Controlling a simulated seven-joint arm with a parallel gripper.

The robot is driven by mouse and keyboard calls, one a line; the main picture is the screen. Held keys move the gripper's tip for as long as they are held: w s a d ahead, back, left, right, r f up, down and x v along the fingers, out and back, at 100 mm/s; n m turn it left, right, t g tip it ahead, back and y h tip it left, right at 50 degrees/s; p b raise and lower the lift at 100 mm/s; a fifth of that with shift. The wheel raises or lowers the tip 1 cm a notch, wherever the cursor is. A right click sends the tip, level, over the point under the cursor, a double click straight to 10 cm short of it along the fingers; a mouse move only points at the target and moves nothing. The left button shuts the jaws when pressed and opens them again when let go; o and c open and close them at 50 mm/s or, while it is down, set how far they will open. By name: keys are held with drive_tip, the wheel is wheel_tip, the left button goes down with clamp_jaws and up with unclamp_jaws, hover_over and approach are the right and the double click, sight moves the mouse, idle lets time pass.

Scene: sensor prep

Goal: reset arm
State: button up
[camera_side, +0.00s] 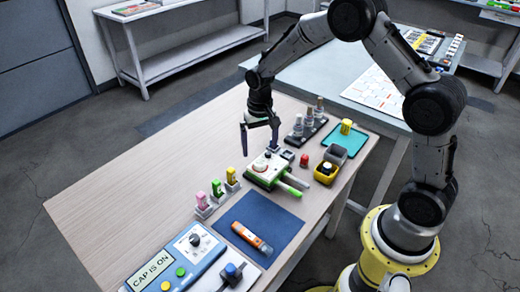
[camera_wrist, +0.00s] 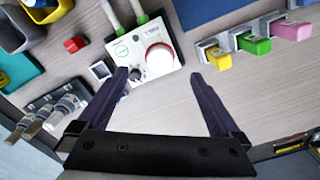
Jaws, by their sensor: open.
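My gripper (camera_side: 259,136) hangs from my arm above the wooden table (camera_side: 120,207), with its jaws apart and nothing between them. In the wrist view my gripper (camera_wrist: 167,92) shows two dark fingers spread wide over bare table and the near edge of a white and green device (camera_wrist: 128,50). That device (camera_side: 266,170) has a round white knob and green-ended handles or tubes.
Pink, green and yellow blocks (camera_side: 217,188) stand in holders. A blue mat (camera_side: 254,227) holds an orange tube (camera_side: 252,238). A control panel (camera_side: 175,259) reads "CAP IS ON". A rack of vials (camera_side: 306,128), a red piece (camera_side: 304,160) and a teal tray (camera_side: 344,140) lie right. The table's left part is clear.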

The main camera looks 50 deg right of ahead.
drive_tip(key=shift+r, duration=0.6)
drive_tip(key=s+a+r+n+t, duration=0.1)
drive_tip(key=s+r+t, duration=0.15)
drive_tip(key=r, duration=0.75)
drive_tip(key=s+a+r+t, duration=0.2)
drive_tip(key=s+r, duration=0.2)
drive_tip(key=r, duration=0.7)
drive_tip(key=s+r+n+t, duration=0.2)
drive_tip(key=s+r, duration=0.2)
drive_tip(key=s, duration=0.7)
drive_tip(key=s+a+f+n, duration=0.1)
drive_tip(key=s+f+n, duration=0.2)
drive_tip(key=s, duration=0.6)
drive_tip(key=shift+s+f+g, duration=0.4)
drive_tip(key=shift+f+g, duration=0.05)
drive_tip(key=shift+f, duration=0.5)
drive_tip(key=shift+c, duration=0.2)
